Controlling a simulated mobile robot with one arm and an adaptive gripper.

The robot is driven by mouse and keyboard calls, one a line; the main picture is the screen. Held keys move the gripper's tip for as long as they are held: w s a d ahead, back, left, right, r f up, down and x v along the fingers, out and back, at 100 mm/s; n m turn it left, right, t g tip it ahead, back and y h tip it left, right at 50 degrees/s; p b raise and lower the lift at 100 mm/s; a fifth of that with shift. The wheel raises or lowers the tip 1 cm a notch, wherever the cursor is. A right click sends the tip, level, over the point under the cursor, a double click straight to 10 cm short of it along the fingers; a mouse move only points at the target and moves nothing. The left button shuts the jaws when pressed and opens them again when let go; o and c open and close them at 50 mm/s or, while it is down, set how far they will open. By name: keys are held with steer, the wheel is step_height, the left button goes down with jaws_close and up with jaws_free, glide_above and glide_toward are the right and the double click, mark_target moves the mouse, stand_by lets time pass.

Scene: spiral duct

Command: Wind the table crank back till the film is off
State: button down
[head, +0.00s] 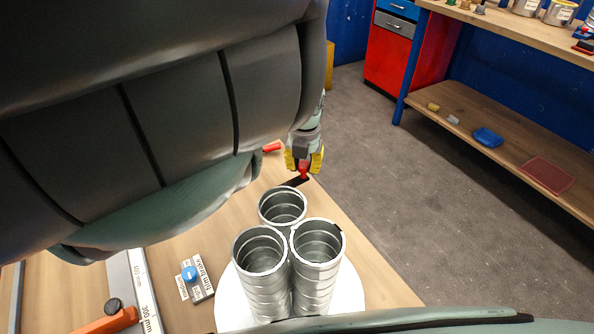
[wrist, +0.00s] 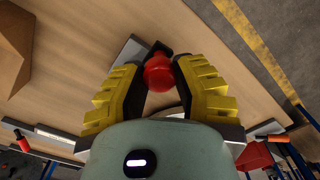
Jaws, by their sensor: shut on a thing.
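Three silver spiral duct pieces (head: 290,262) stand upright, bunched together on a white round turntable (head: 349,297). I cannot make out film on them; their lower front is partly hidden. The table crank shows as a black arm (head: 293,182) with a red knob (head: 304,172), behind the ducts near the table's right edge. My gripper (head: 304,165) points down at the crank, its yellow-padded fingers shut on the red knob. In the wrist view the knob (wrist: 158,75) sits between the two fingertips.
A label plate with a blue knob (head: 190,273), partly readable as film brake, lies left of the turntable. A grey ruled bar (head: 140,290) and an orange handle (head: 108,321) are at lower left. A red handle (head: 271,148) lies left of my gripper. Open floor lies right.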

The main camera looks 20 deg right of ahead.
steer(key=shift+s, duration=0.1)
steer(key=c, duration=0.6)
jaws_free()
steer(key=shift+c, duration=0.2)
steer(key=shift+w+a+r, duration=0.1)
steer(key=shift+r, duration=1.05)
steer(key=shift+w+r, duration=0.1)
steer(key=shift+r, duration=1.05)
steer(key=shift+s+r, duration=0.3)
steer(key=shift+r, duration=0.25)
steer(key=shift+w+r, duration=0.1)
steer(key=shift+r, duration=0.75)
